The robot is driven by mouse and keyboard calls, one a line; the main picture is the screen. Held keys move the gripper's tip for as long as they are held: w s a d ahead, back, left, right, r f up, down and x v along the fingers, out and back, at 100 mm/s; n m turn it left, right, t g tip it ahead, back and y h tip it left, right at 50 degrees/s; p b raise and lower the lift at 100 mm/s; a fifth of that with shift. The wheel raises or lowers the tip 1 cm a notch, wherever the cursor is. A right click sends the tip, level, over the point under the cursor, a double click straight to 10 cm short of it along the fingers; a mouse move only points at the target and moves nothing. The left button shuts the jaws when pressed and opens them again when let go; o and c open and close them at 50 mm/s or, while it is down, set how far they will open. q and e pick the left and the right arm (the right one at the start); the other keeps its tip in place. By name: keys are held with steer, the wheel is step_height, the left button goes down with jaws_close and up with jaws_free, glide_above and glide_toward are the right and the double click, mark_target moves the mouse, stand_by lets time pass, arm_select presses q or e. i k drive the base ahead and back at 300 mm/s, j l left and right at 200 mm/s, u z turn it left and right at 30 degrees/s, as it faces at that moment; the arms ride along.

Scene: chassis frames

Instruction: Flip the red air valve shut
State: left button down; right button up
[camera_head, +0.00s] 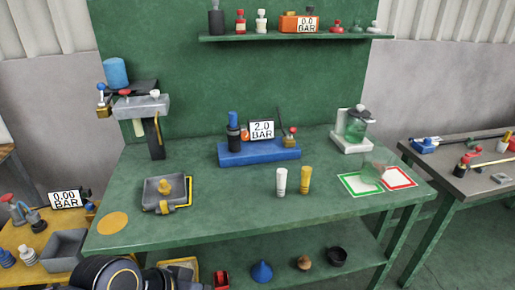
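Several red parts show, and I cannot tell for sure which is the red air valve. On the blue block (258,154) at the bench middle, a brass fitting (290,142) carries a dark raised lever with a small red part (293,130) at its right. A display (262,130) reading 2.0 BAR and a dark cylinder with a blue top (233,120) stand beside it. The grey stand (142,106) at left has a small red knob (125,93) on top. Neither gripper shows; a dark arm link of mine is at the bottom left.
A white cylinder (281,182) and a yellow one (305,180) stand in front of the blue block. A grey tray (160,192) is at left, a glass jar (356,126) at right. A shelf (300,38) hangs behind. The front middle of the green bench is clear.

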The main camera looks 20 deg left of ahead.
mark_target(293, 130)
steer(key=i+l+u, duration=0.1)
steer(key=i+u, duration=0.4)
steer(key=i, duration=0.55)
